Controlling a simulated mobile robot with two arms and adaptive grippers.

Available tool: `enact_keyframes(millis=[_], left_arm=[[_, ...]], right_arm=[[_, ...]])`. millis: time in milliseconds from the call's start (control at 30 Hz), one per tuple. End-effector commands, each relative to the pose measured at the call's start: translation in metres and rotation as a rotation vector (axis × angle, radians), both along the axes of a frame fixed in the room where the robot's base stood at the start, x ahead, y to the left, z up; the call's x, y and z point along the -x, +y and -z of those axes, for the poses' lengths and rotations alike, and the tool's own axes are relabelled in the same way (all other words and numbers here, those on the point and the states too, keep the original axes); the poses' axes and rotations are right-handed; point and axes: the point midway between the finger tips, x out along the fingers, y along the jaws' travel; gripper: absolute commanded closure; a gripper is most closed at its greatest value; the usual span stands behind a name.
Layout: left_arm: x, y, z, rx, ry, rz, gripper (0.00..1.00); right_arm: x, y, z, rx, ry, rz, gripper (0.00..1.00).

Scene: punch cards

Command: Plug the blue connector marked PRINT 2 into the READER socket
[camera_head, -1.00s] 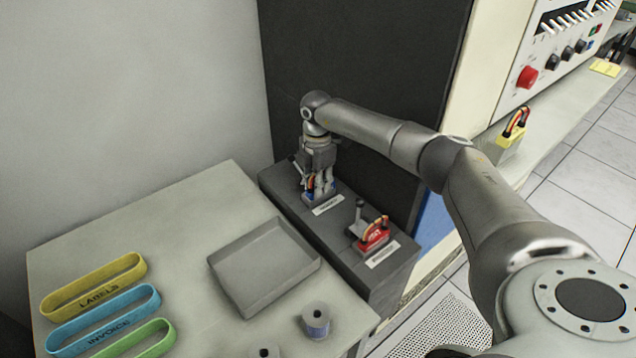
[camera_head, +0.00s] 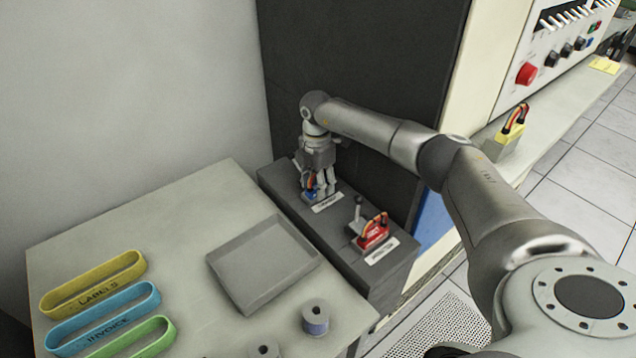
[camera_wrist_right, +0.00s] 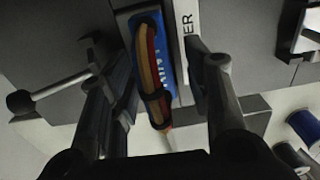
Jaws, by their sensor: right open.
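The blue connector (camera_head: 310,192) with its looped coloured wires is on top of the dark box, at the socket behind a white label (camera_head: 327,203). In the right wrist view the connector (camera_wrist_right: 127,28) lies beside a label (camera_wrist_right: 187,40) whose visible letters end in "ER". Its marking is mostly hidden by the wires, and I cannot tell how deep it sits. My right gripper (camera_head: 323,190) is open, its fingers on either side of the connector. In the wrist view gaps show beside both fingers. My left gripper is not in view.
A red connector (camera_head: 373,232) and a small lever (camera_head: 357,213) stand on the box's near end. A yellow connector (camera_head: 506,143) is on the ledge at right. The table holds a grey tray (camera_head: 243,292), coloured loops and spools. A dark cabinet (camera_head: 365,65) rises behind the box.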

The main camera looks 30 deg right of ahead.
Motion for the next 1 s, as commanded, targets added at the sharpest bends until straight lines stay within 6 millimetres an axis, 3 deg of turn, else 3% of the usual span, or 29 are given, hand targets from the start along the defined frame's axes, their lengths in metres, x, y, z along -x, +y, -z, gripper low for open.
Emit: enact_keyframes(millis=[167, 600, 1000], left_arm=[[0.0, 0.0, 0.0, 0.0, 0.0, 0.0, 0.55], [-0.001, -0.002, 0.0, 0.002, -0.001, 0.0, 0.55], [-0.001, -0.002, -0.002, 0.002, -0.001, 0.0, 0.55]], right_arm=[[-0.004, 0.0, -0.022, -0.001, -0.013, 0.001, 0.51], [-0.002, -0.001, -0.106, 0.0, -0.005, 0.001, 0.51], [-0.001, 0.0, -0.123, 0.0, -0.002, 0.001, 0.51]])
